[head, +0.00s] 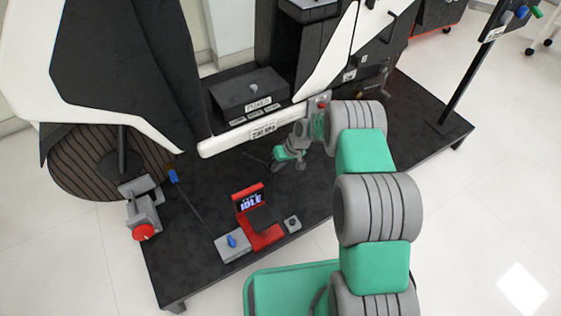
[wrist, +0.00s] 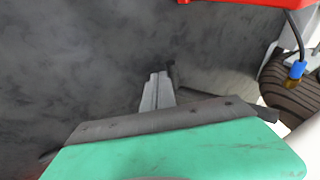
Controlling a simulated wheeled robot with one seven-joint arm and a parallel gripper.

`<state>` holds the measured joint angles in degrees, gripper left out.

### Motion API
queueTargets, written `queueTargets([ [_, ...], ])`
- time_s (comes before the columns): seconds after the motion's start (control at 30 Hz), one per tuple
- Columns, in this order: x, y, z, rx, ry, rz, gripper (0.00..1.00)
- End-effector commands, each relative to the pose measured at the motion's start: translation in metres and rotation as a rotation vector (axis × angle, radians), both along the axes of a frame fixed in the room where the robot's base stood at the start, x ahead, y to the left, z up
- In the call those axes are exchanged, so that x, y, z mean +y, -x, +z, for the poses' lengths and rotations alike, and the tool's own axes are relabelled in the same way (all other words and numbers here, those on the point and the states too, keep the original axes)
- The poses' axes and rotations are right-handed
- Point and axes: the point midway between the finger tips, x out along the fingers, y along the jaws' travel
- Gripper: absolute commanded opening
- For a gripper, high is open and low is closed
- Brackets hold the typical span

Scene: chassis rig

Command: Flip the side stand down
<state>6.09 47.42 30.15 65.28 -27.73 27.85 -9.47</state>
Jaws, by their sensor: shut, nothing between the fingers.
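The motorcycle (head: 225,135), with white and black panels, stands on a dark platform. A thin dark bar (head: 255,157) shows low beside its lower edge, left of my gripper; it may be the side stand, but it is too dark to be sure. A similar thin bar shows in the wrist view (wrist: 210,97), just right of my fingers. My gripper (head: 277,168) is low over the platform beside the motorcycle. In the wrist view its grey fingers (wrist: 156,90) are together and empty. I cannot tell whether they touch the bar.
A red display stand reading IDLE (head: 250,202), a grey box with a blue knob (head: 232,244) and a grey clamp with a red knob (head: 142,212) sit on the platform (head: 195,205). A dark post (head: 470,75) rises at the right. White floor (head: 460,220) is clear at right.

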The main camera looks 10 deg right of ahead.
Motion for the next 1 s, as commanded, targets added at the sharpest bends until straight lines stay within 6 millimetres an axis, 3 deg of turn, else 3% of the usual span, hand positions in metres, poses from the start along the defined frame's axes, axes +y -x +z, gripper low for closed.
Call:
queueTargets([
  [0.4, 0.041, 0.017, -0.037, 0.000, 0.001, 0.003, 0.00],
  [0.7, 0.064, 0.026, -0.047, 0.000, 0.000, 0.003, 0.00],
  [1.0, 0.073, 0.030, -0.049, 0.000, 0.000, 0.001, 0.00],
])
